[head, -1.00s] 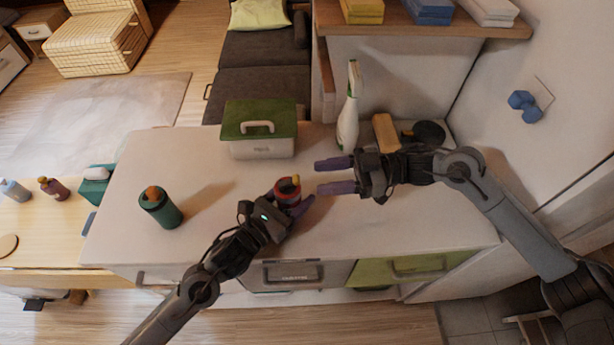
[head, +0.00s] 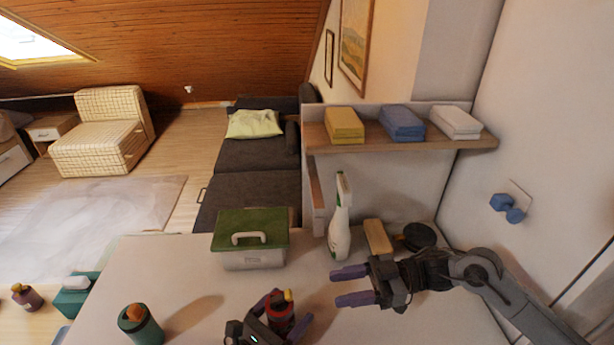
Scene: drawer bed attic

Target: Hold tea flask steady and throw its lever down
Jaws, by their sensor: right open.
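The tea flask (head: 281,312), a small red container with a yellow lever (head: 288,296) sticking up at its top, stands on the white counter (head: 195,290). My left gripper (head: 285,318) is around it from the front, one finger on either side, and appears shut on it; the fingers hide part of its lower body. My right gripper (head: 340,287) is open and empty to the right of the flask, apart from it, with its fingers pointing left towards it.
A green-lidded box (head: 250,250), white spray bottle (head: 340,225), tan block (head: 378,237) and dark round object (head: 418,238) stand behind. A shelf (head: 400,140) is above the back. The counter between bottle and flask is clear.

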